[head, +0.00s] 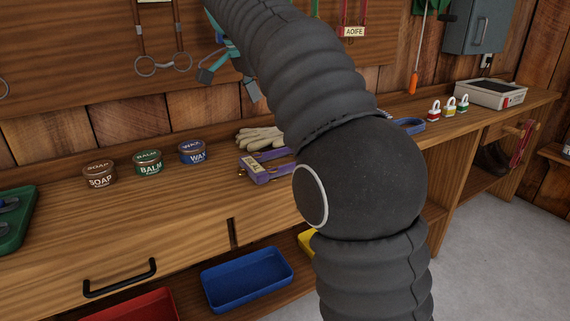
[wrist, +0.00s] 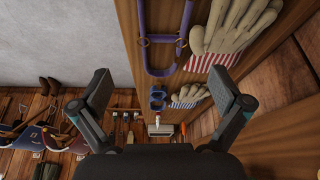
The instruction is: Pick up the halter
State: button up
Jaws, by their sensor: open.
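A purple halter (head: 262,168) with brass rings and a pale lettered tag lies on the wooden bench, partly hidden behind my arm in the head view. In the wrist view the purple halter (wrist: 163,70) shows as straps and rings on the wood, at the top and running out of the frame. My gripper (head: 228,84) is high above the bench, in front of the wall board. Its two fingers (wrist: 160,78) are spread wide with nothing between them, apart from the halter.
Pale gloves (head: 260,138) lie beside the halter. Soap (head: 99,174), balm (head: 148,162) and wax (head: 192,152) tins stand to the left. A blue item (head: 409,125), several small padlocks and a grey box (head: 490,93) are on the right. A blue tray (head: 247,280) sits below.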

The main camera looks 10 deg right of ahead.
jog(key=shift+m, duration=0.5)
jog(key=b+x, duration=0.1)
jog(key=x, duration=0.2)
jog(key=b+x, duration=0.1)
jog(key=x, duration=0.1)
jog(key=b+x, duration=0.1)
jog(key=x, duration=0.2)
jog(key=shift+w+a+f, duration=0.2)
jog(key=shift+w+f, duration=0.1)
jog(key=shift+w, duration=0.15)
jog(key=shift+b+x, duration=1.05)
jog(key=shift+x, duration=1.55)
jog(key=shift+s+f, duration=0.2)
jog(key=shift+f, duration=0.1)
jog(key=c, duration=1.2)
jog(key=shift+r, duration=0.1)
